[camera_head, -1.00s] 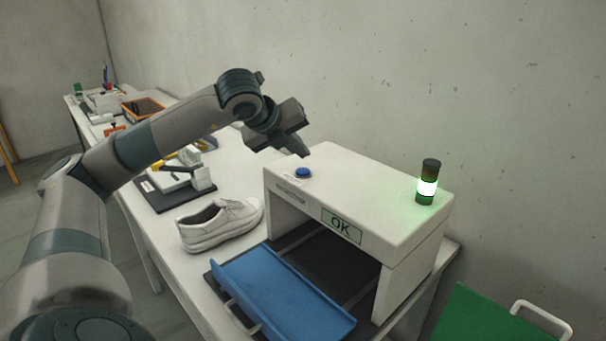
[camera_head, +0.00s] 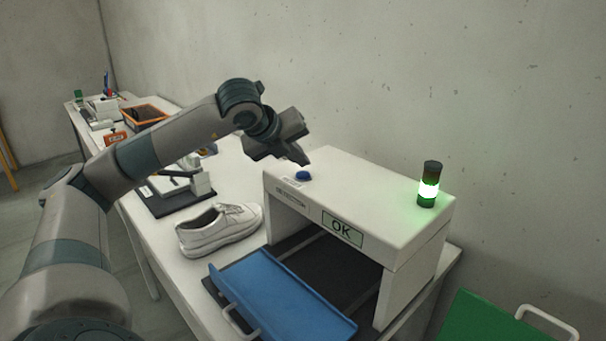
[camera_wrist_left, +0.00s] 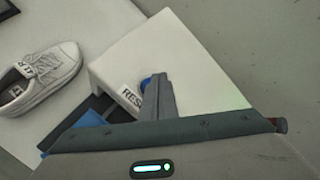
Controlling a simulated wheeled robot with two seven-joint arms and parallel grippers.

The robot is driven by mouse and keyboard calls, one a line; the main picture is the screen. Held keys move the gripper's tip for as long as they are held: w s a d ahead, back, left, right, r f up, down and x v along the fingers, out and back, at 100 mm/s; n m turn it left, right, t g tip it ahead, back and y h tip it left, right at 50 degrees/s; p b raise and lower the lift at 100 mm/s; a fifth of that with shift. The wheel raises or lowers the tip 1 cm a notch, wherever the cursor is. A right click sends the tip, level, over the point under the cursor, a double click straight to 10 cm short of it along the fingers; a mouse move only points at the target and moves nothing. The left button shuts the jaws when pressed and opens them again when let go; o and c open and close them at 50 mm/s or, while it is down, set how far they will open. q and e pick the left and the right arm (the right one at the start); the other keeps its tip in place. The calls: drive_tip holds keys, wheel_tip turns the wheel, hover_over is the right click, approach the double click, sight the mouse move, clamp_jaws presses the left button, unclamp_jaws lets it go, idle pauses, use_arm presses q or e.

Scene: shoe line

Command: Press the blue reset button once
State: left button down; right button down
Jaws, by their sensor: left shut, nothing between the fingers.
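In the left wrist view the shut fingers (camera_wrist_left: 157,97) partly cover the button (camera_wrist_left: 146,81), next to the lettering on the box. I cannot tell whether the tips touch it. My right gripper is not in view.
The detector shows OK on its front panel and a lit green lamp (camera_head: 428,185) on top. A white shoe (camera_head: 219,229) stands left of it. A blue tray (camera_head: 285,300) lies in front of the opening. A green tray (camera_head: 480,322) is at the lower right.

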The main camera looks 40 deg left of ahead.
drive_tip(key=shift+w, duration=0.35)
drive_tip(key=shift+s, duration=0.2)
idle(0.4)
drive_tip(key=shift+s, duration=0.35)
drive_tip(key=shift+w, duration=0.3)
use_arm(q)
drive_tip(key=shift+f+b, duration=0.45)
drive_tip(key=shift+b, duration=0.2)
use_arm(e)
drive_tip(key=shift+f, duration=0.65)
